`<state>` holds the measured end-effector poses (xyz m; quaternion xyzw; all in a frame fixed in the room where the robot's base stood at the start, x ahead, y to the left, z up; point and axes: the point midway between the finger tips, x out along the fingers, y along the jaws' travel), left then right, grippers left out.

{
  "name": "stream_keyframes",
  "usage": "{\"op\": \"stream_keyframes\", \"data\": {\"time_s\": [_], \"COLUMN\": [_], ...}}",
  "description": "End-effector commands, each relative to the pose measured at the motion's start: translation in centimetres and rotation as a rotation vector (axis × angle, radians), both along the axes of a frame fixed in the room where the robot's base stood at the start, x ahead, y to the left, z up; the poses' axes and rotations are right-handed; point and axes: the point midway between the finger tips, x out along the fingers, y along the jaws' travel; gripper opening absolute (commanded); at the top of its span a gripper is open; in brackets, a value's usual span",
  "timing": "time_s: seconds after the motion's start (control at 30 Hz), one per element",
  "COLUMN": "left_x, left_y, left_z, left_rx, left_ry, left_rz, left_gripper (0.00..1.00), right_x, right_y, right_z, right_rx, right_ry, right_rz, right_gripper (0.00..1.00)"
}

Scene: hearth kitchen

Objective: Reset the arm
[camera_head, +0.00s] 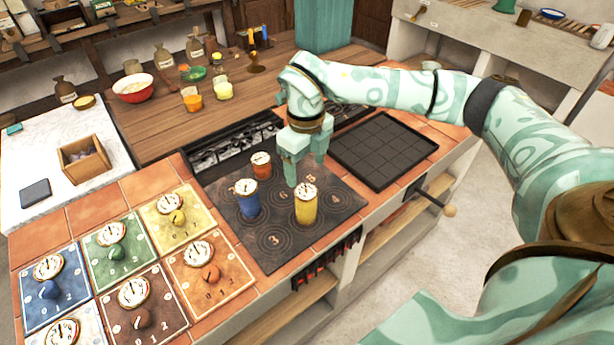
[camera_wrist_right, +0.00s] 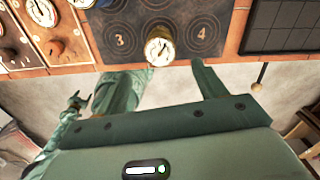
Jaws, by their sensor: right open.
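My right arm (camera_head: 400,90) reaches in from the right in the head view. My right gripper (camera_head: 304,170) points down over the dark hob (camera_head: 272,248), just behind the yellow canister (camera_head: 306,208). In the right wrist view its two fingers (camera_wrist_right: 165,85) are apart, with the yellow canister's dial top (camera_wrist_right: 159,48) beyond the tips and between them. I see nothing held. A blue canister (camera_head: 246,198) and a red-orange canister (camera_head: 262,165) stand upright on the hob to the left.
Coloured panels with dials and knobs (camera_head: 112,240) line the counter's left side. A black gridded tray (camera_head: 383,150) lies right of the hob. A bowl (camera_head: 133,88), bottles and jars stand on the wooden counter behind. A handle (camera_head: 437,202) sticks out at the front.

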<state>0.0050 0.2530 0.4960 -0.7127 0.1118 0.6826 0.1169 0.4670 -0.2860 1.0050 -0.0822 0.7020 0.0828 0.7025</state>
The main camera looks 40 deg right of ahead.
Motion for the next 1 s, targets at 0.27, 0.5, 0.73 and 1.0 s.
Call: {"op": "stream_keyframes", "data": {"time_s": [0.27, 0.5, 0.73, 1.0], "left_x": [0.1, 0.0, 0.0, 0.0], "left_y": [0.0, 0.0, 0.0, 0.0], "left_z": [0.2, 0.2, 0.2, 0.2], "left_rx": [0.001, 0.001, 0.001, 0.0], "left_ry": [-0.001, -0.001, -0.001, 0.0], "left_rz": [0.001, 0.001, 0.001, 0.001], "left_gripper": [0.7, 0.7, 0.7, 0.7], "right_x": [0.0, 0.0, -0.3, -5.1], "right_y": [0.0, 0.0, 1.6, 20.0], "right_z": [0.9, 0.8, 0.2, -0.6], "right_rx": [0.0, 0.0, 0.049, 0.748], "right_ry": [0.0, 0.0, -0.003, -0.112], "right_rz": [0.001, 0.0, 0.044, 0.325], "right_gripper": [0.7, 0.7, 0.7, 0.7]}}
